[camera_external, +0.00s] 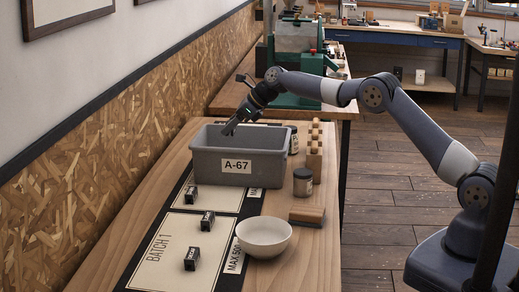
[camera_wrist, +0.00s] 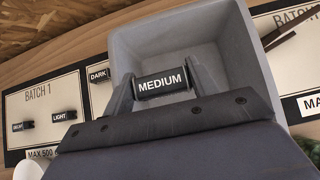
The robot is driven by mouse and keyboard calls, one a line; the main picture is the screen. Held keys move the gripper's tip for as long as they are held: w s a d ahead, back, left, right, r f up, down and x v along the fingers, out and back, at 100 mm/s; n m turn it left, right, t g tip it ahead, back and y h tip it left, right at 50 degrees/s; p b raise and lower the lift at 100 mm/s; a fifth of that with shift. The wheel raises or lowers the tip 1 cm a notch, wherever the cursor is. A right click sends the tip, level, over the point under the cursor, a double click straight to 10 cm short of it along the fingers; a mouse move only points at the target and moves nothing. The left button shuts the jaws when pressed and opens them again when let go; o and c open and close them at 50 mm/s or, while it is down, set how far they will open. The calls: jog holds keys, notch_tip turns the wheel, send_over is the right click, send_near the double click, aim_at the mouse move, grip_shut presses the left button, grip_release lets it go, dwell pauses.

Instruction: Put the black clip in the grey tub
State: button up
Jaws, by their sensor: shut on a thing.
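My gripper (camera_external: 229,130) reaches over the left part of the grey tub (camera_external: 225,165), which is labelled A-67. In the wrist view my gripper (camera_wrist: 160,84) is shut on a black clip (camera_wrist: 161,82) with a white MEDIUM label, one finger at each end. The clip is above the tub's interior, and the tub's wall (camera_wrist: 122,55) and floor show behind it. I cannot make the held clip out in the external view. Three similar black clips stand on the mat: one near the tub (camera_external: 191,194), one in the middle (camera_external: 207,220) and one nearest the camera (camera_external: 191,258).
A white bowl (camera_external: 264,237) and a brush-like block (camera_external: 307,216) lie in front of the tub. A dark jar (camera_external: 303,182) and a wooden rack (camera_external: 314,155) stand to its right. The BATCH 1 mat (camera_external: 155,258) covers the near left of the table.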

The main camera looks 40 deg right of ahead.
aim_at(256, 156)
jog(key=f, duration=1.4)
jog(key=shift+s+a+f+p, duration=0.1)
jog(key=shift+a+f+p, duration=0.15)
jog(key=shift+p, duration=0.1)
jog(key=o, duration=1)
jog(key=shift+r, duration=0.1)
jog(key=shift+s+d+r, duration=0.15)
jog(key=shift+d+r, duration=0.15)
jog(key=shift+r, duration=0.1)
jog(key=b+v, duration=0.1)
jog(key=v, duration=1)
jog(key=shift+s+b, duration=0.1)
jog(key=shift+b, duration=0.3)
jog(key=shift+o, duration=0.5)
